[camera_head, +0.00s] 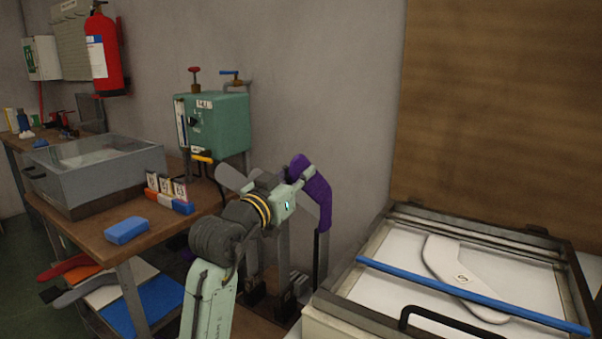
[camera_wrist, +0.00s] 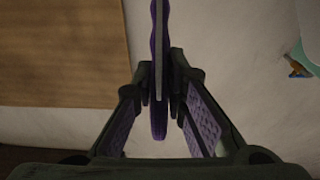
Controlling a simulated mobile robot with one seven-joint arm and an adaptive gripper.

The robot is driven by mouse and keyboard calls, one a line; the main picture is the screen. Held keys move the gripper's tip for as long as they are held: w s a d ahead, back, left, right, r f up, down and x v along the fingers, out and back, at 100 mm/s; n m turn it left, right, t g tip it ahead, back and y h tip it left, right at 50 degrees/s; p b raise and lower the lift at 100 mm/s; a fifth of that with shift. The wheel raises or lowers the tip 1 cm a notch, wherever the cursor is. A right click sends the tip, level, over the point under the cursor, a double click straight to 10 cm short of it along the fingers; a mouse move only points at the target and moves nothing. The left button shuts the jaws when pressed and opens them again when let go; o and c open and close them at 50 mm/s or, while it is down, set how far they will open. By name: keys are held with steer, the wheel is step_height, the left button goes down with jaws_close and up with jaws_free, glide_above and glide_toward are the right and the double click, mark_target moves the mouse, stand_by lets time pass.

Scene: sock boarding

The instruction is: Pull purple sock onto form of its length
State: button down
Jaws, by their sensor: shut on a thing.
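My gripper (camera_head: 308,174) is at the sock's upper side. In the wrist view, my gripper (camera_wrist: 161,88) is shut with its fingers on both sides of the purple sock (camera_wrist: 159,122), and a grey edge of the form runs between them. A second bare grey form (camera_head: 232,178) stands to the left, partly hidden behind my arm. How far the sock reaches on its far side is hidden.
The wall is close behind the forms.

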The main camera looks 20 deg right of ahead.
mark_target(301, 192)
steer(key=shift+f+b, duration=1.55)
steer(key=shift+f, duration=0.6)
steer(key=c, duration=1.5)
jaws_free()
steer(key=shift+c, duration=0.2)
steer(key=v, duration=1.2)
steer(key=shift+r, duration=0.1)
